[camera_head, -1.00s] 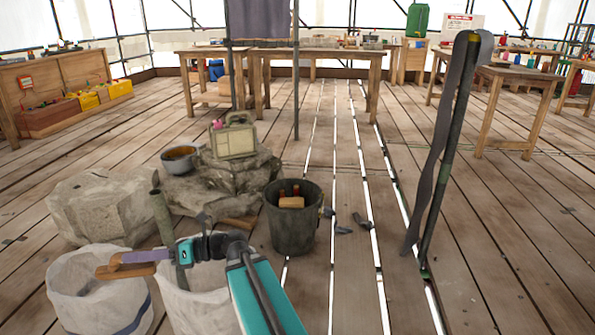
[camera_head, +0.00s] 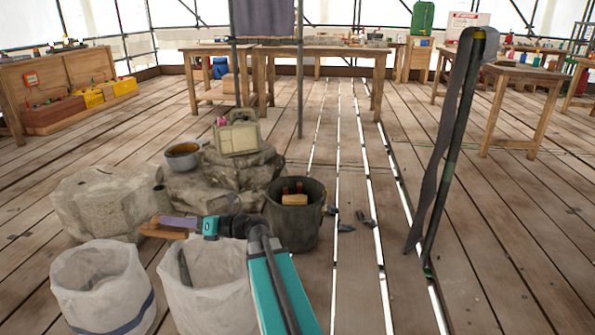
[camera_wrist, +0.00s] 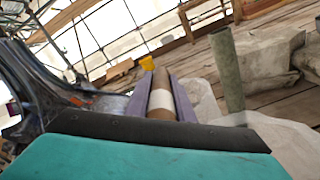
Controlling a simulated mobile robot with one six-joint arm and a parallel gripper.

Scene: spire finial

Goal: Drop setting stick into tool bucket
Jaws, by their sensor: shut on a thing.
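My gripper (camera_head: 176,223), with purple fingers, is shut on the setting stick, a brown wooden rod (camera_head: 150,230). It holds the stick in the air, pointing left, above and behind the two white sacks. In the wrist view the stick (camera_wrist: 161,90) lies between the purple fingers (camera_wrist: 159,97) and shows a white band. The tool bucket (camera_head: 293,230) is dark grey and stands on the planks to the right of my gripper, apart from it. A wooden block and red-tipped tools show at its mouth.
Two white sacks (camera_head: 100,290) (camera_head: 205,290) stand in front. A dark post (camera_head: 450,150) stands right of the bucket.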

